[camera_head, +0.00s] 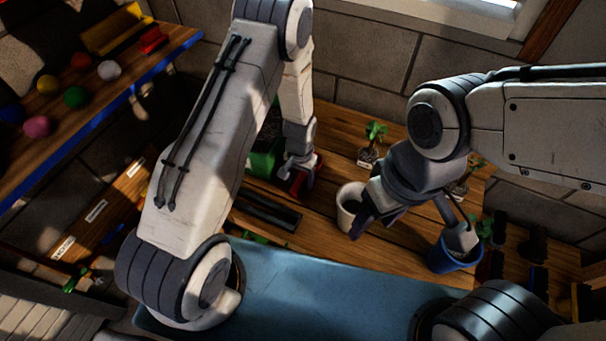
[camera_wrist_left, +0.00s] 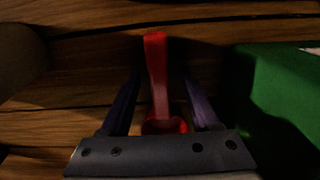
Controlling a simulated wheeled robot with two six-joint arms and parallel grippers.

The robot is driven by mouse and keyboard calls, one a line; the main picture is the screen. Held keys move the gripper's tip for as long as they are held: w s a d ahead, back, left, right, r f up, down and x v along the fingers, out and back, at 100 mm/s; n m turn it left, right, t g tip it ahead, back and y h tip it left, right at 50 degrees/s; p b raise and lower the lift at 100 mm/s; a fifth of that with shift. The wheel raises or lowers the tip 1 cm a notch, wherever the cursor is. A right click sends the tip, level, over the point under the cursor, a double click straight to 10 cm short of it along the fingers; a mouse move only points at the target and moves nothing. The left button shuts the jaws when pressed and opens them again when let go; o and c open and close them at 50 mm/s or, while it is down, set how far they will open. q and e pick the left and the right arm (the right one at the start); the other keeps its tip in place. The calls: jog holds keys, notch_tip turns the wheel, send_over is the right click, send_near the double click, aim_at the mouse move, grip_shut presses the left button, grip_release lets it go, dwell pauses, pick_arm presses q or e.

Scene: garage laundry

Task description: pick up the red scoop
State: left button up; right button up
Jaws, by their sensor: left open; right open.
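The red scoop (camera_wrist_left: 156,70) lies on the wooden surface in the left wrist view, its handle pointing up the picture and its bowl near the gripper's base. My left gripper (camera_wrist_left: 162,88) is open, with one finger on each side of the scoop and a visible gap on both sides. In the head view, the red scoop (camera_head: 298,187) is partly hidden under my left gripper (camera_head: 300,172). My right gripper (camera_head: 368,217) is open and empty at the white pot, partly in front of it.
A green object (camera_wrist_left: 282,92) stands close right of the left gripper. On the bench are a white pot (camera_head: 346,198), a blue pot (camera_head: 452,257) with a trowel, small plants (camera_head: 371,150) and a dark tray (camera_head: 265,210). A shelf with coloured balls (camera_head: 75,97) is at left.

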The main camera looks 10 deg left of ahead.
aim_at(301, 178)
pick_arm(q)
jog(key=shift+f, duration=0.2)
grip_shut()
jog(key=shift+r, duration=0.15)
notch_tip(301, 178, up, 10)
jog(key=shift+f+b, duration=0.1)
jog(key=shift+b, duration=0.85)
